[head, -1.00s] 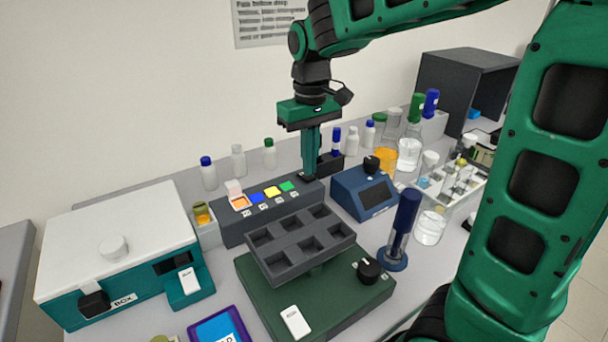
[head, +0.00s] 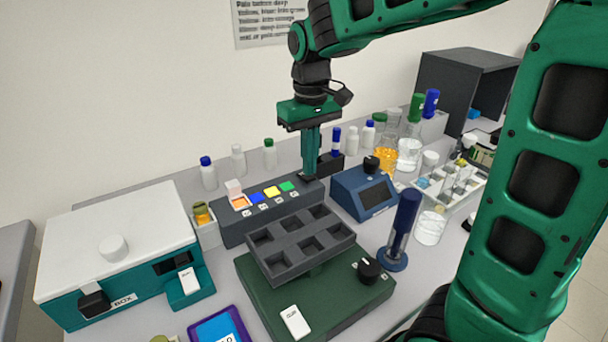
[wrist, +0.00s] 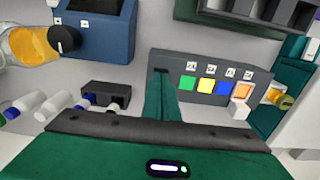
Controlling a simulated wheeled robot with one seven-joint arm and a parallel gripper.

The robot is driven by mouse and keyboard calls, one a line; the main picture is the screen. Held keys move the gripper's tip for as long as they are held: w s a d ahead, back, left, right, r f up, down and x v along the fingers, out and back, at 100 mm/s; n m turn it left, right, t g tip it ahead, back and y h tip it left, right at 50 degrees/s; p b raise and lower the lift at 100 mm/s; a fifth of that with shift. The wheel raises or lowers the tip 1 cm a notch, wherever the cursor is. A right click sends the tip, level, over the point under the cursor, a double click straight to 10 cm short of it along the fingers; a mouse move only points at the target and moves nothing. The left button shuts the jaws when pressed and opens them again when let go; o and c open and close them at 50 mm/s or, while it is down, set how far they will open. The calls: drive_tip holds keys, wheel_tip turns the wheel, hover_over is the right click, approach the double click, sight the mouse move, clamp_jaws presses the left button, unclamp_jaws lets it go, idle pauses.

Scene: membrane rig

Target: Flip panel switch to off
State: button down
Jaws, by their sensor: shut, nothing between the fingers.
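The dark grey panel (head: 262,222) stands on the bench near the wall. Its top carries blue, yellow and green squares and, at its left end, a lit orange square (head: 240,202) with a raised pale cover (head: 233,187). These also show on the panel in the wrist view (wrist: 190,66). My gripper (head: 308,176) is shut and empty, pointing down at the panel's right end. In the wrist view its fingertips (wrist: 161,74) meet a small dark part there. The fingers largely hide that spot, so I cannot tell the switch's position or whether they touch it.
A blue device with a black knob (head: 356,193) stands close to the right of the panel. A dark tray with square wells (head: 299,245) is in front. Several bottles stand behind, and a small black rack (wrist: 107,92) is near the fingers. A white-lidded teal box (head: 120,250) is left.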

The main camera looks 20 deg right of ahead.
drive_tip(key=shift+f, duration=0.6)
idle(0.3)
drive_tip(key=shift+r, duration=0.15)
wheel_tip(320, 180, up, 7)
idle(0.9)
idle(0.4)
